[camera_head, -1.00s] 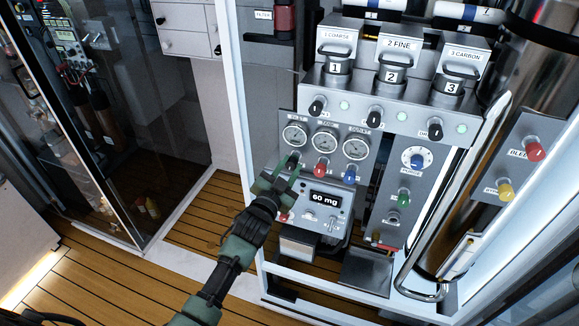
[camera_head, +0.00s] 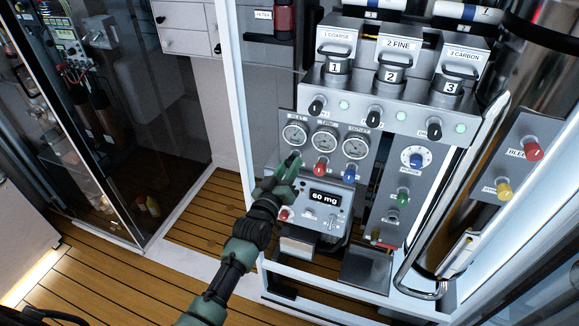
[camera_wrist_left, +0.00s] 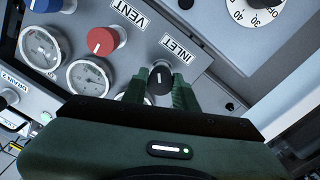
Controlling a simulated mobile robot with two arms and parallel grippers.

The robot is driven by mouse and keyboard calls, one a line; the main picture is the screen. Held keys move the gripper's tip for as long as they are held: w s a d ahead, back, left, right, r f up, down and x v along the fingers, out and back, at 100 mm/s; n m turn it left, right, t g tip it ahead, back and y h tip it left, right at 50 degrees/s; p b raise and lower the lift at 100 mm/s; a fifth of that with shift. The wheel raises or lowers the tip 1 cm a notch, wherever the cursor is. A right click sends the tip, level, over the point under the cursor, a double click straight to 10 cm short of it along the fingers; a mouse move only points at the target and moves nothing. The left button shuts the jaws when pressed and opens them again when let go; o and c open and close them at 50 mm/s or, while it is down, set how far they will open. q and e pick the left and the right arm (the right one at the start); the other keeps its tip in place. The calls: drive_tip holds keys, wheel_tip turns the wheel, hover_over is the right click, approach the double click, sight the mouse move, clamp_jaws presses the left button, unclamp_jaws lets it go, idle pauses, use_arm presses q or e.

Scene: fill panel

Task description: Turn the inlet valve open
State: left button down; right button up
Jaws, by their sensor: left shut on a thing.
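The inlet valve is a black knob (camera_wrist_left: 160,84) with a white mark, beside the INLET label (camera_wrist_left: 186,49) in the left wrist view. My left gripper (camera_wrist_left: 161,74) has its two green fingers on either side of this knob and is shut on it. My right gripper is in neither view.
A red vent knob (camera_head: 320,169) and a blue knob (camera_head: 349,174) sit just right of my left gripper. Below is a box with a "60 mg" display (camera_head: 325,199). Three filter housings (camera_head: 393,68) stand above. A glass-doored cabinet (camera_head: 125,130) is at left.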

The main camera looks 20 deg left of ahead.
use_arm(q)
drive_tip(key=shift+n, duration=2)
drive_tip(key=shift+f, duration=0.1)
drive_tip(key=c, duration=1.1)
unclamp_jaws()
drive_tip(key=shift+s, duration=0.15)
drive_tip(key=s, duration=0.2)
drive_tip(key=s+b, duration=0.1)
drive_tip(key=s, duration=0.4)
drive_tip(key=shift+s+a+f, duration=0.15)
drive_tip(key=shift+s+a, duration=0.15)
